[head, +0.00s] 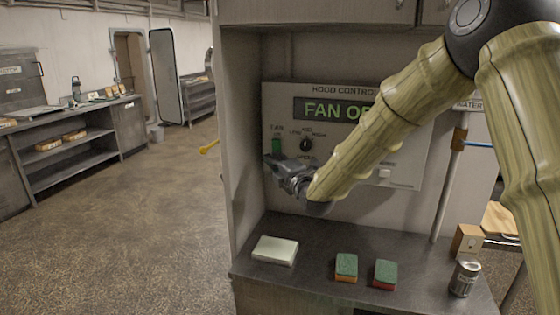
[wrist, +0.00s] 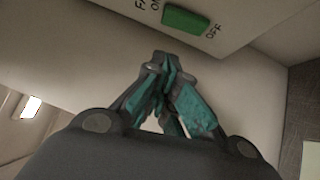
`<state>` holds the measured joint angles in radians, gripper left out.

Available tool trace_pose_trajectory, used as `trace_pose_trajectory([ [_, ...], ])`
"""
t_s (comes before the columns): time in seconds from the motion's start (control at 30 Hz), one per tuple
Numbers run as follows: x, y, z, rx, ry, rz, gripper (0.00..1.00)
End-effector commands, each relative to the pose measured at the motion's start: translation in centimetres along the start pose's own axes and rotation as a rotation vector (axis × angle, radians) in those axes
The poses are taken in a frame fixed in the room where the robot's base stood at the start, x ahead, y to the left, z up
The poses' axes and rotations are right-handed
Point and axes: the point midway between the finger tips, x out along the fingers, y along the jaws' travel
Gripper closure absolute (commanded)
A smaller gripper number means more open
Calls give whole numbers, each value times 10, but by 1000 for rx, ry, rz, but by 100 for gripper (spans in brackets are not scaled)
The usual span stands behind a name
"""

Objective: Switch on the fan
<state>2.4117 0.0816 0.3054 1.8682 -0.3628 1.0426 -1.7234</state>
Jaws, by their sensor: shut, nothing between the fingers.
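The hood control panel (head: 410,178) is mounted on the back wall of an alcove. Its display (head: 330,109) shows green letters reading "FAN OF", with the rest hidden behind my arm. The green fan switch (head: 276,146) is at the panel's left side. In the wrist view the switch (wrist: 186,20) lies between the labels ON and OFF. My gripper (head: 270,160) is shut and empty, just below the switch. In the wrist view its fingertips (wrist: 163,58) are together, apart from the switch in the picture; the exact depth gap is unclear.
A dark knob (head: 306,145) is right of the switch. The counter below holds a pale block (head: 275,250), two green-topped sponges (head: 346,267) (head: 385,274) and a can (head: 464,279). A vertical pipe (head: 447,190) stands at right. The alcove's side wall (head: 241,150) is close on the left.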

Motion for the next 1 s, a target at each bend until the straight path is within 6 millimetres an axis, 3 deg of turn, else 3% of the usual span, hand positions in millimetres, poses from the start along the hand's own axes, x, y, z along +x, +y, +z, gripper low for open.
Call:
trace_pose_trajectory([
  [0.2,32,2,1,1,-1,0,100],
  [0.43,48,2,20,1,-1,-1,100],
  [1.0,57,0,28,0,0,-1,100],
])
